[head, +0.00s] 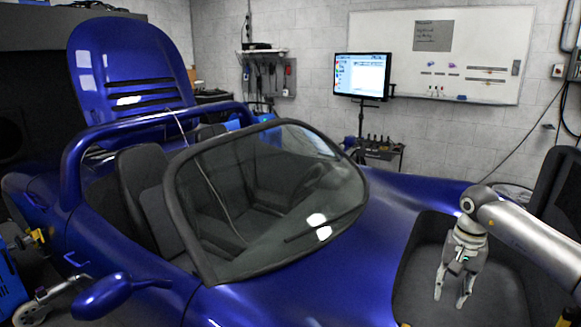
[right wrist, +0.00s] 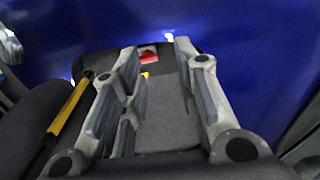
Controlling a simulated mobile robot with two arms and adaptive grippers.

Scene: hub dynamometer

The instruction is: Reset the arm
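My right arm comes in from the right edge of the head view. Its gripper (head: 452,298) points down over the dark recess at the front of the blue car. In the right wrist view the fingers of my right gripper (right wrist: 160,75) stand apart with nothing between them. A dark grey surface and blue bodywork lie beyond the fingers. My left gripper is not seen in either view.
The blue open car (head: 385,240) fills most of the head view, with its windshield (head: 270,200) raised in the middle. A monitor (head: 361,76) on a stand and a whiteboard (head: 470,55) are at the back wall. A yellow-edged dark part (right wrist: 70,115) lies left of the right gripper.

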